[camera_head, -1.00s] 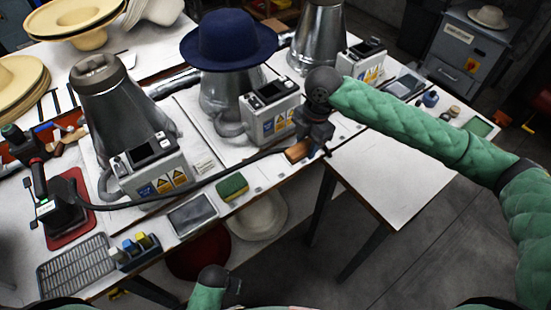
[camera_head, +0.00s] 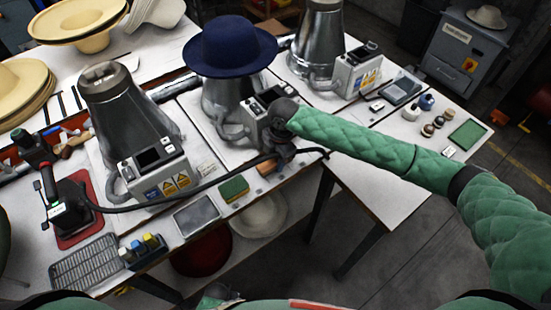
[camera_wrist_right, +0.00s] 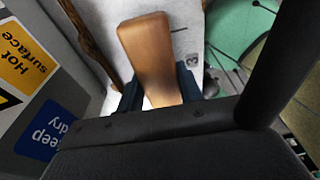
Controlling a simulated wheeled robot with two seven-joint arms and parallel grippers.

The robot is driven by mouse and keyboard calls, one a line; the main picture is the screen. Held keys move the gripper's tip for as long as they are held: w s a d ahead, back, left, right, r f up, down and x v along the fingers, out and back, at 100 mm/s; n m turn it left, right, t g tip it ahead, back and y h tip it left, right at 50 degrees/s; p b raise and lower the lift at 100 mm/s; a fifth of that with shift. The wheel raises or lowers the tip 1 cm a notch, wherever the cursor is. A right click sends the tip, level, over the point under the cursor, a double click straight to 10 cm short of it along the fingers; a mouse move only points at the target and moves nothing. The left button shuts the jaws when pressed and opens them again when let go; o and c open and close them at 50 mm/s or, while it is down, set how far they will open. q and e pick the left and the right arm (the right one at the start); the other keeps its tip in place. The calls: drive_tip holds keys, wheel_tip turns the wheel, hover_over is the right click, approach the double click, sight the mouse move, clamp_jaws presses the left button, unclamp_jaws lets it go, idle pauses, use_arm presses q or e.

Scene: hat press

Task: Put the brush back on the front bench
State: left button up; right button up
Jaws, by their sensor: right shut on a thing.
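The brush shows as a brown wooden block (camera_head: 266,168) at the front edge of the white bench (camera_head: 378,124) in the head view. My right gripper (camera_head: 281,156) is shut on it, just in front of the middle control box. The right wrist view shows the smooth wooden piece (camera_wrist_right: 148,50) between the two dark fingers (camera_wrist_right: 160,92), pointing away from the gripper over a white surface. I cannot tell whether it touches the bench, and its bristles are hidden.
The middle control box (camera_head: 252,122) stands close to my right gripper; its warning labels (camera_wrist_right: 22,60) show at the wrist view's left. A green sponge (camera_head: 234,188) lies left of the brush. A black cable (camera_head: 215,180) runs along the front. A navy hat (camera_head: 230,48) sits behind.

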use_arm(q)
drive_tip(key=shift+s+a+f, duration=0.1)
drive_tip(key=shift+f, duration=0.2)
use_arm(e)
drive_tip(key=shift+f, duration=0.3)
drive_tip(key=o, duration=1.1)
drive_tip(key=shift+f, duration=0.1)
drive_tip(key=shift+r, duration=0.3)
use_arm(q)
wheel_tip(320, 180, up, 12)
drive_tip(key=w+d+b, duration=0.2)
drive_tip(key=b, duration=0.2)
drive_tip(key=shift+w+d+f, duration=0.25)
drive_tip(key=shift+w, duration=0.1)
use_arm(e)
drive_tip(key=r, duration=0.4)
drive_tip(key=d+r, duration=0.1)
drive_tip(key=r, duration=0.2)
drive_tip(key=w+r, duration=0.1)
drive_tip(key=r, duration=0.3)
drive_tip(key=shift+d+r, duration=0.25)
drive_tip(key=shift+r, duration=0.05)
